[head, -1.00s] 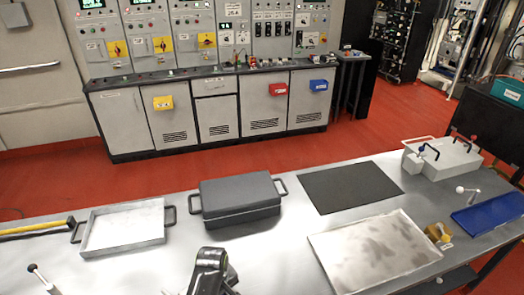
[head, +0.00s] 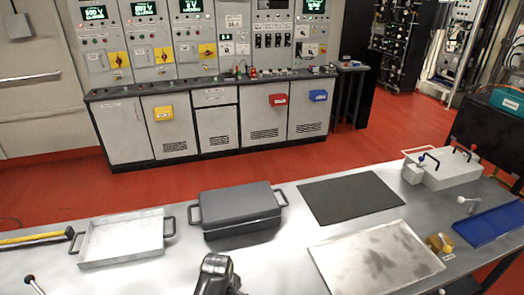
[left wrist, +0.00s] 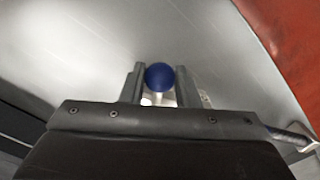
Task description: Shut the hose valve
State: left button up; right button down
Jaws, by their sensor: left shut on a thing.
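In the left wrist view my left gripper (left wrist: 160,85) is shut on a round blue knob (left wrist: 159,76). The knob sits between the two grey fingers, with a small white part just below it. Bare metal tabletop (left wrist: 75,45) lies beyond the fingers. The rest of what carries the knob is hidden by the gripper body. In the head view I cannot make out my left gripper or this knob for certain. A small lever with a dark knob (head: 29,279) shows at the bottom left, cut off by the frame.
Red floor (head: 300,157) lies beyond.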

pick_arm(q)
jog(key=shift+d, duration=0.1)
jog(key=shift+w+d+n, duration=0.25)
jog(key=shift+w+n, duration=0.15)
jog(key=shift+n, duration=0.25)
jog(key=shift+w+d+n, duration=0.2)
jog(key=shift+w+n, duration=0.15)
jog(key=shift+n, duration=0.3)
jog(key=shift+w+b, duration=0.1)
jog(key=shift+b, duration=0.2)
jog(key=shift+w+d+n, duration=0.3)
jog(key=shift+w+n, duration=0.45)
jog(key=shift+n, duration=0.45)
jog(key=shift+b, duration=0.3)
